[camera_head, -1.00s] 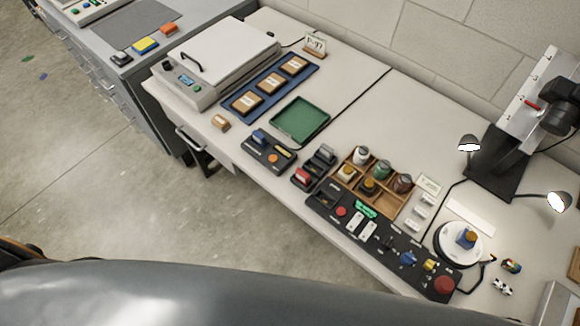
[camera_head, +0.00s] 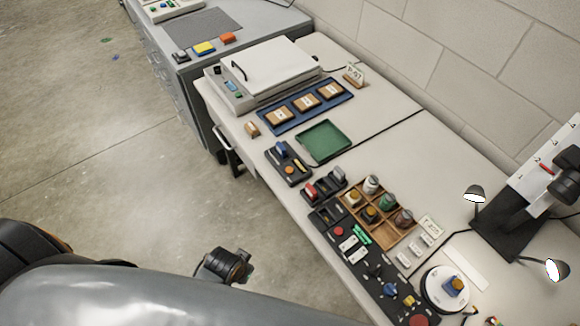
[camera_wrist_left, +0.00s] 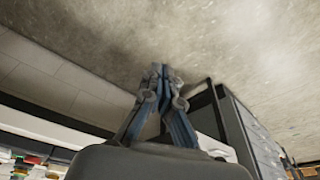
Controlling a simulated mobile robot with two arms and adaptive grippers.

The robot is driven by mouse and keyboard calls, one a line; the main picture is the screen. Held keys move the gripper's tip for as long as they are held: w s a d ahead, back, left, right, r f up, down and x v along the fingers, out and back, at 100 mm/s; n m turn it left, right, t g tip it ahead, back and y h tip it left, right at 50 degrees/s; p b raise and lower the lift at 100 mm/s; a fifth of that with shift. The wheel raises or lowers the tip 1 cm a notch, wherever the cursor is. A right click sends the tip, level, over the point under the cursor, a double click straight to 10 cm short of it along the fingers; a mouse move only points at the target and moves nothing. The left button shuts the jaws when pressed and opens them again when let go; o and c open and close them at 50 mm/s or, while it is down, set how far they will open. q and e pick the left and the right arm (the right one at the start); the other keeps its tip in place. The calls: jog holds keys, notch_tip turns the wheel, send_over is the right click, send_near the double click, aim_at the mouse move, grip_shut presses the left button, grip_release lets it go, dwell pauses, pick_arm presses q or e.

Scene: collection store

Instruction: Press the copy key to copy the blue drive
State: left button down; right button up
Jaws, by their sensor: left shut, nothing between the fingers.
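A small black device (camera_head: 289,165) stands near the front edge of the white bench in the head view. An upright blue block that looks like the blue drive (camera_head: 281,148) sits at its back left. A small orange round button (camera_head: 288,170) and a yellow piece (camera_head: 299,166) are also on it; any key label is too small to read. My left gripper (camera_wrist_left: 161,72) is shut and empty in the left wrist view, with floor behind its fingertips. In the head view, my left wrist is over the floor in front of the bench, apart from the device. My right gripper is not in view.
A green tray (camera_head: 346,151) lies behind the device. A small brown block (camera_head: 252,129) is to its left. Red and grey blocks, a wooden compartment box (camera_head: 380,238) with jars and a black control panel (camera_head: 352,262) are to the right. Floor is free in front.

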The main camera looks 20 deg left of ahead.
pick_arm(q)
jog(key=w+d+r+m+t+h+p, duration=0.1)
jog(key=w+d+r+m, duration=0.1)
jog(key=w+r+m, duration=0.55)
jog(key=w+d+r+m+t+h+p, duration=0.1)
jog(key=w+d+r+m+t+p, duration=0.2)
jog(key=r, duration=0.7)
jog(key=w+a+r+m+h, duration=0.1)
jog(key=w+m, duration=0.8)
jog(key=w, duration=0.1)
jog(key=w+a+r+m+t, duration=0.1)
jog(key=w+m, duration=0.9)
jog(key=shift+w+a+t+h+b, duration=0.3)
jog(key=shift+w+h+b, duration=0.05)
jog(key=shift+w+h, duration=0.05)
jog(key=b, duration=0.6)
send_over(287, 171)
notch_tip(287, 171, down, 7)
jog(key=shift+f, duration=0.1)
jog(key=shift+f+b, duration=0.6)
jog(key=shift+f, duration=0.1)
